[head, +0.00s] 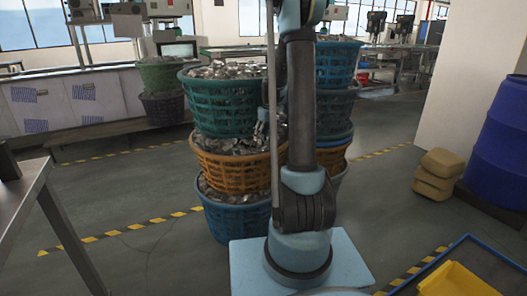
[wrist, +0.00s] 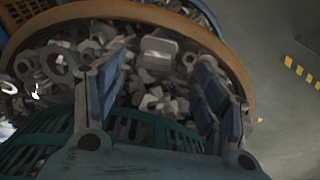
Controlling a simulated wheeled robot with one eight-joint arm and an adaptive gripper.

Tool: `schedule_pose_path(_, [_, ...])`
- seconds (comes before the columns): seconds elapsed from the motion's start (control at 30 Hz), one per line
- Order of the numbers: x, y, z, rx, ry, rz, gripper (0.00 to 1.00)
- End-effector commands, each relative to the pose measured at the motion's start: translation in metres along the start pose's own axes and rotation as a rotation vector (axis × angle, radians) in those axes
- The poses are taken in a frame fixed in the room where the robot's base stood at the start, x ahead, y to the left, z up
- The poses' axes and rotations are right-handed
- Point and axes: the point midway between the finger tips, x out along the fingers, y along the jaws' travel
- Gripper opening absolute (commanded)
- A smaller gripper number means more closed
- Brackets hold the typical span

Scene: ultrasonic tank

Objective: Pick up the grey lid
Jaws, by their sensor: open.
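I cannot make out a grey lid for certain in either view. My gripper (wrist: 157,80) is open in the wrist view, its two blue-grey fingers apart with nothing held between them. Beyond the fingers is an orange-rimmed basket (wrist: 243,75) full of loose grey metal parts (wrist: 158,50). A green basket wall (wrist: 150,132) shows close up, behind and between the fingers. In the head view my gripper (head: 262,128) is small and partly hidden by my arm, beside the stacked baskets.
Stacked baskets of metal parts, green (head: 228,105), orange (head: 232,172) and blue (head: 235,218), stand left of my arm, with more behind it. A metal table (head: 28,190) is at left. A blue barrel (head: 502,140) and tan sacks (head: 438,175) are at right. A yellow tray (head: 455,282) is at bottom right.

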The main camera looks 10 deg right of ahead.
Motion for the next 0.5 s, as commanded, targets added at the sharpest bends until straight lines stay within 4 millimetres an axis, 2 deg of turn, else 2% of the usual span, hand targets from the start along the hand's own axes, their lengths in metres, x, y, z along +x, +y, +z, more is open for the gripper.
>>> schedule_pose_path(0.17, [0.012, 0.002, -0.001, 0.000, 0.000, 0.000, 0.66])
schedule_pose_path(0.5, [0.049, 0.004, -0.001, 0.000, 0.000, 0.000, 0.66])
